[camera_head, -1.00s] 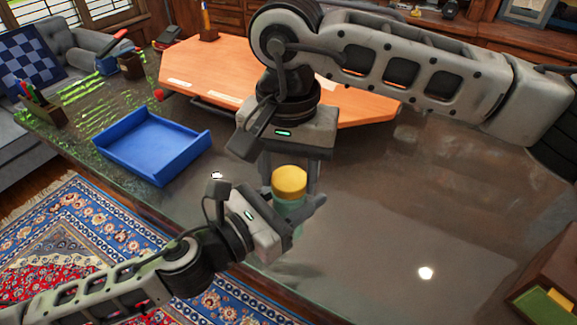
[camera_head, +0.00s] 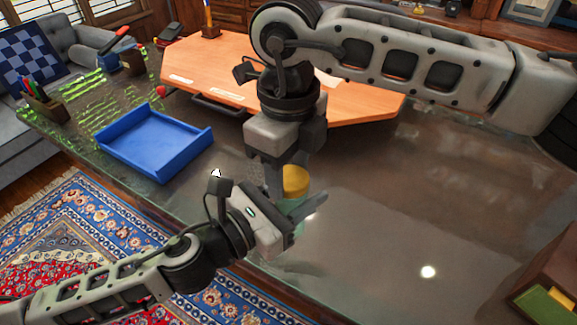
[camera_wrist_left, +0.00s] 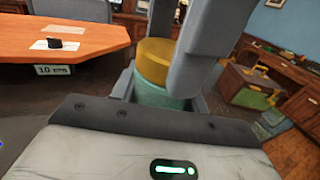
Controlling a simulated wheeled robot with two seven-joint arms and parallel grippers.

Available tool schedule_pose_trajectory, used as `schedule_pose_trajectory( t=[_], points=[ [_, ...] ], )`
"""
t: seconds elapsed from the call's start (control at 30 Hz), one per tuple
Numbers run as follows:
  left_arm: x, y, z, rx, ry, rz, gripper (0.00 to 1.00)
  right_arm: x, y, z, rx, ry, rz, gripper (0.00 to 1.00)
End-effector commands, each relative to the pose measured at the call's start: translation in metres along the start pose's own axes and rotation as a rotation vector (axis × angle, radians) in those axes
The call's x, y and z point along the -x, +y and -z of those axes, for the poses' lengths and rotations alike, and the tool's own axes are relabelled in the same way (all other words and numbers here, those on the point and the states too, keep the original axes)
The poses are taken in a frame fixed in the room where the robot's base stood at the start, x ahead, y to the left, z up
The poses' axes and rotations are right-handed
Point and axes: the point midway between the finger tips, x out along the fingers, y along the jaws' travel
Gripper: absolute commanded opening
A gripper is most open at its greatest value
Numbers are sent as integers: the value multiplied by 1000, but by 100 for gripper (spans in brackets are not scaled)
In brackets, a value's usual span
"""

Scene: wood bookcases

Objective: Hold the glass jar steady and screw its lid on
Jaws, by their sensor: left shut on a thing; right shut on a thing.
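A greenish glass jar (camera_wrist_left: 160,97) stands upright on the dark desk (camera_head: 390,210), near its front edge. My left gripper (camera_head: 296,213) is shut around the jar's body from the lower left. A yellow lid (camera_head: 296,181) sits on top of the jar; in the left wrist view it also shows large (camera_wrist_left: 155,60). My right gripper (camera_head: 284,182) reaches down from above and is shut on the lid, its fingers partly covering it. Most of the jar is hidden behind my left gripper in the head view. I cannot tell how tightly the lid is seated.
A blue open tray (camera_head: 155,145) lies to the left on the desk. An orange board (camera_head: 220,75) lies at the back. A pen holder (camera_head: 43,103) stands at the far left. A brown box (camera_head: 550,285) is at the lower right. The desk's right middle is clear.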

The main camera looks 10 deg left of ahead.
Motion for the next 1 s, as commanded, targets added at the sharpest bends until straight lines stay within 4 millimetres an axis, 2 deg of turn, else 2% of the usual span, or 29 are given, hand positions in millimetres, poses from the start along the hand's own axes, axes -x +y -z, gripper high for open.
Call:
schedule_pose_trajectory(
  t=[0.1, 0.6, 0.73, 0.87, 0.9, 0.97, 1.0],
  points=[
    [0, 0, 0, -1, 0, 0, 0, 0, -2, 0, -312, -1, 0, 25],
    [0, 0, 0, -1, 0, 0, 0, 0, -4, 4, -1619, -4, -7, 25],
    [0, 0, 0, 0, 1, 0, 0, -1, -4, 5, -1851, -4, -7, 25],
    [0, 0, 0, -1, 1, 0, 0, -1, -4, 5, -1835, -3, -8, 25],
    [0, 0, 0, 0, 1, 0, 0, -1, -4, 5, -1835, -3, -8, 53],
    [0, 0, 0, -1, 1, 0, 0, -1, -4, 5, -1834, -3, -8, 69],
    [0, 0, 0, -1, 0, 0, 0, -1, -4, 5, -1834, -4, -7, 73]
  ],
)
